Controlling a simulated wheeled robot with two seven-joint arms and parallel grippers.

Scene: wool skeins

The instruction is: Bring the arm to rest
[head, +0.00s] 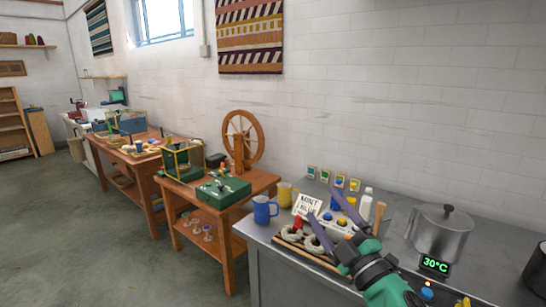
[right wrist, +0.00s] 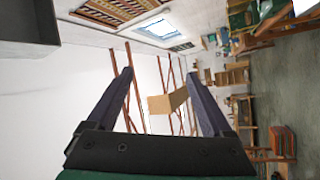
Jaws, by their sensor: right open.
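My right gripper (head: 321,201) comes in from the lower right of the head view, over the metal worktop (head: 290,262). Its two dark fingers are spread apart with nothing held between them. In the right wrist view the open fingers (right wrist: 158,73) frame only the distant wall and wooden furniture. In the head view the fingers partly cover skeins (head: 291,236) on a wooden tray and the area by a "MINT" sign (head: 307,204). My left gripper is not in view.
A steel pot (head: 443,232) and a 30°C display (head: 435,265) stand right of my arm. A blue mug (head: 262,210), yellow mug (head: 285,193) and white bottle (head: 366,203) are nearby. A spinning wheel (head: 242,138) stands on the wooden table at left. The floor at left is clear.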

